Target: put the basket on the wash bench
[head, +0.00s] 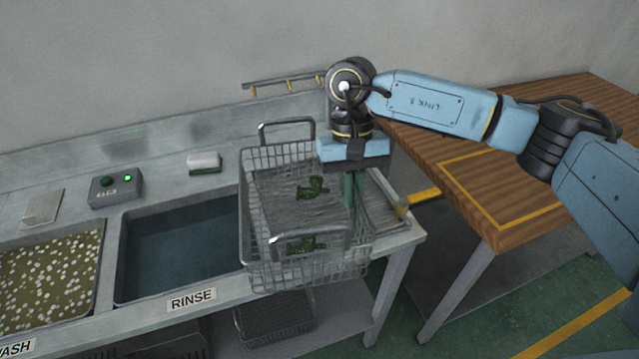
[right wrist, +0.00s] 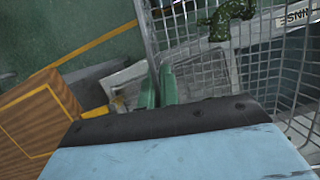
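The wire basket (head: 262,262) is at the right end of the wash bench (head: 222,283), right of the rinse sink. Its near side covers the bench's front edge in the head view; I cannot tell whether it rests or hangs just above. Two handles stand up on it, and dark green pieces (head: 312,189) lie inside. My right gripper (head: 354,190) points down at the basket's right wall, its green fingers close together on the wire rim. The right wrist view shows the fingers (right wrist: 158,88) at the basket's mesh wall (right wrist: 190,75). My left gripper is out of view.
The rinse sink (head: 180,245) and the speckled wash sink (head: 50,275) lie to the left. A control box (head: 116,190) and a white-and-green block (head: 204,162) sit behind them. A wooden table (head: 480,150) stands at right, across a gap. Another basket (head: 275,322) is on the lower shelf.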

